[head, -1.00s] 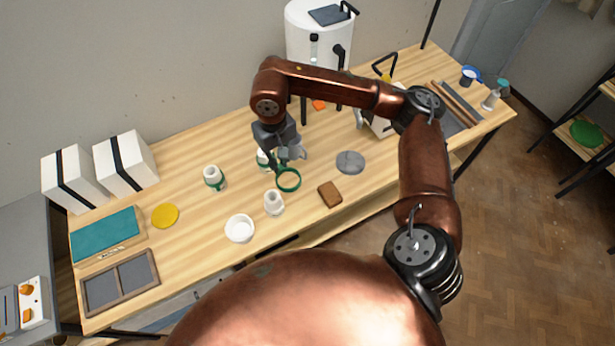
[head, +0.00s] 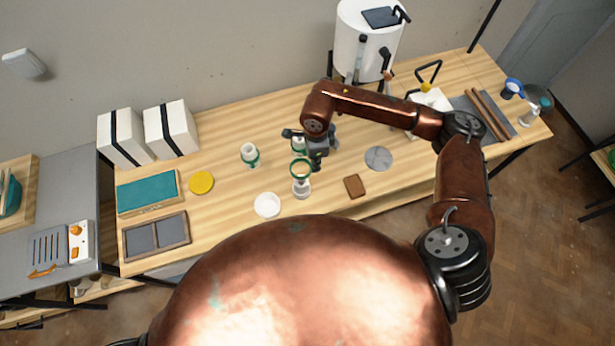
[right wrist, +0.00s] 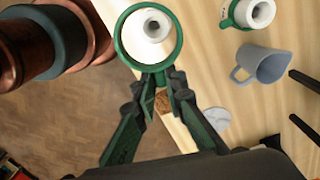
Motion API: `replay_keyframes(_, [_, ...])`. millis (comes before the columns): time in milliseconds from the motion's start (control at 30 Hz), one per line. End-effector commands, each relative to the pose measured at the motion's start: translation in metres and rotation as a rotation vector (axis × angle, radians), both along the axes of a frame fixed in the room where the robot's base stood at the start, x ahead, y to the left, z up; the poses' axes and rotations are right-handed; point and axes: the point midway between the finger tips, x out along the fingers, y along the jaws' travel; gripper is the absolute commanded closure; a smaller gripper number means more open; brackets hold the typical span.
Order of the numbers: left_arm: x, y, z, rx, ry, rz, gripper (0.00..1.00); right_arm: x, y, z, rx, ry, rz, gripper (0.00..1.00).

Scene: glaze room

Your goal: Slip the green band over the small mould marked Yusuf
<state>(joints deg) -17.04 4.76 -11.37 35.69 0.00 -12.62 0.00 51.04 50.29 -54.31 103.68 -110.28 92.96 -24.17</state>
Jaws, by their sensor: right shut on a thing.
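My right gripper (head: 313,163) is shut on the green band (head: 301,169) at its rim. In the right wrist view the band (right wrist: 122,40) hangs level beyond the fingertips (right wrist: 158,76). A small white mould (head: 302,190) stands upright on the table just below the band in the head view. It shows inside the ring in the right wrist view (right wrist: 153,27). The band looks above its top, not around it. Another white mould (head: 250,150) at left has a green band round it. A third, partly hidden mould (head: 298,143) is behind my gripper. I cannot read any name. My left gripper is out of view.
A grey mug (right wrist: 265,65) stands near the banded mould in the right wrist view. A white bowl (head: 267,205), brown block (head: 354,186) and grey disc (head: 378,158) lie around the front mould. White boxes (head: 170,130) and a white urn (head: 368,45) stand behind.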

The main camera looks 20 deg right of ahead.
Motion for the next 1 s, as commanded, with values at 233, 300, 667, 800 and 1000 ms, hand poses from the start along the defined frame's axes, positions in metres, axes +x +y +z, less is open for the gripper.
replay_keyframes(233, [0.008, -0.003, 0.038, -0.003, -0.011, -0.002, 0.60, -0.016, 0.018, -0.015, 0.000, -0.001, -0.567, 1.00])
replay_keyframes(300, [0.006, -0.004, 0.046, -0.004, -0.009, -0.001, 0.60, -0.021, 0.023, -0.020, 0.000, -0.002, -0.718, 1.00])
replay_keyframes(667, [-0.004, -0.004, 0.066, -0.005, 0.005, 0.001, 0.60, -0.037, 0.037, -0.037, 0.004, -0.007, -1.188, 1.00])
replay_keyframes(800, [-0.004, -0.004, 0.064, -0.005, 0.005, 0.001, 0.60, -0.038, 0.038, -0.042, 0.004, -0.007, -1.220, 1.00])
replay_keyframes(1000, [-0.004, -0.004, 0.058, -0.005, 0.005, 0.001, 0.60, -0.038, 0.038, -0.052, 0.004, -0.006, -1.219, 1.00])
